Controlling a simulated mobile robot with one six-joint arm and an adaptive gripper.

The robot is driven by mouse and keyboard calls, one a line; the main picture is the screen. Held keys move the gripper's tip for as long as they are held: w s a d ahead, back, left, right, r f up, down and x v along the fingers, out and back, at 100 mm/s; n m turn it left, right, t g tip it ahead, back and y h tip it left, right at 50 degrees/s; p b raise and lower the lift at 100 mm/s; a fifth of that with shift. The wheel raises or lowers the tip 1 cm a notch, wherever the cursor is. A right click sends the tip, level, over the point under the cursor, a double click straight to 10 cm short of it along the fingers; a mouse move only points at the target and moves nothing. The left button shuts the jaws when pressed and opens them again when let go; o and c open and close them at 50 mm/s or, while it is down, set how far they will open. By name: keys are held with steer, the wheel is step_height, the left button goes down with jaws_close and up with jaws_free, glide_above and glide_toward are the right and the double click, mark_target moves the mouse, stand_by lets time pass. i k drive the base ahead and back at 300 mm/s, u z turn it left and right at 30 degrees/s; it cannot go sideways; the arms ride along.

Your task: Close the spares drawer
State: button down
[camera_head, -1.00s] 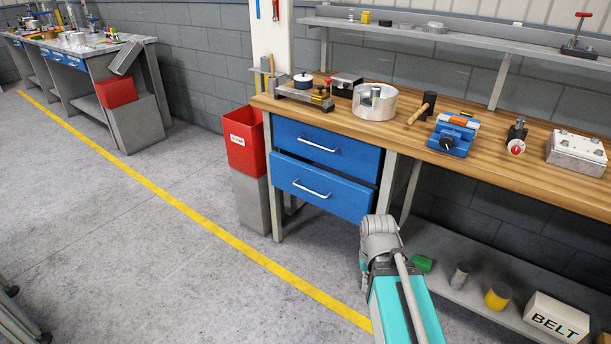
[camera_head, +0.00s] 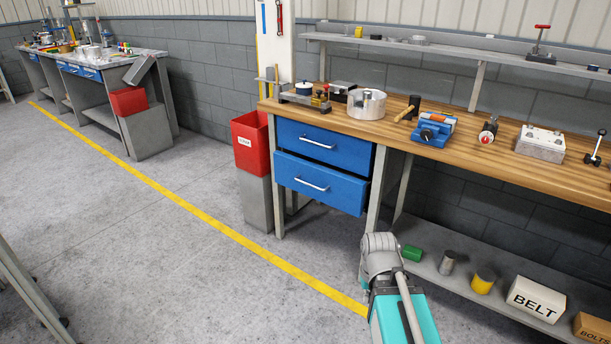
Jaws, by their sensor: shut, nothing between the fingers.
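Two blue drawers sit under the left end of the wooden workbench. The upper drawer (camera_head: 322,146) looks flush with the frame. The lower drawer (camera_head: 318,184) stands out a little from the frame, with a dark gap above its front at the right. Each has a pale bar handle; the lower handle (camera_head: 311,185) faces the aisle. I cannot read any label telling which is the spares drawer. My arm, teal with grey joints, rises at the bottom, right of the drawers and apart from them in the picture. My gripper is not visible.
A red bin (camera_head: 250,143) on a grey stand is left of the drawers. The workbench (camera_head: 470,150) carries a vise, a mallet and metal parts. Its lower shelf (camera_head: 420,268) holds cans and a BELT box (camera_head: 536,299). The floor in front, crossed by a yellow line (camera_head: 215,225), is clear.

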mark_target(349, 192)
steer(key=z, duration=0.4)
steer(key=i, duration=1.25)
steer(key=u, duration=0.45)
